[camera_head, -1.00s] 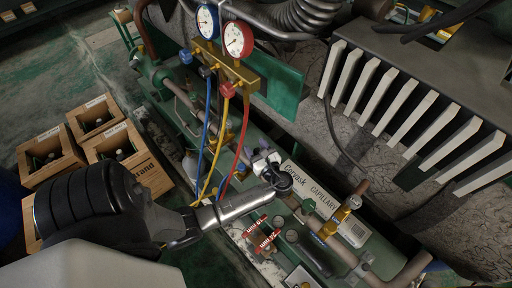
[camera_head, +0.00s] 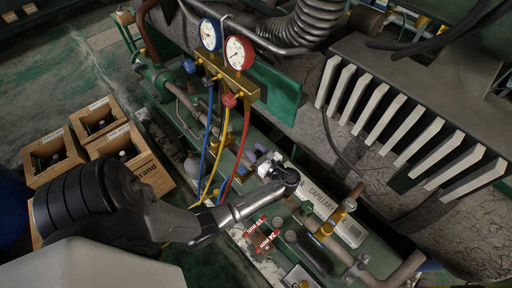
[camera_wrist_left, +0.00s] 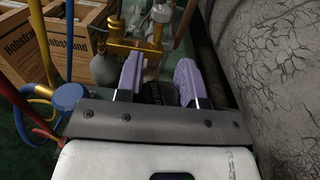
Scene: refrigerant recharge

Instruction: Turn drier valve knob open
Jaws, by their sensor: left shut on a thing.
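My left gripper (camera_head: 260,152) reaches in at the middle of the head view, beside the pipework. In the left wrist view its two purple fingers (camera_wrist_left: 160,82) stand either side of a dark, ribbed knob (camera_wrist_left: 158,93), which seems to be the drier valve knob. The gripper is shut on this knob. In the head view the knob is hidden by the gripper. The white-labelled drier cylinder (camera_head: 318,198) lies just right of my wrist, its label partly covered. My right gripper is not in view.
A gauge manifold (camera_head: 235,82) with blue, yellow and red hoses (camera_head: 226,150) stands just behind the gripper. A brass valve (camera_head: 338,216) and red tags (camera_head: 262,236) are nearby. White fins (camera_head: 410,140) are at the right. Wooden crates (camera_head: 130,160) stand at the left.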

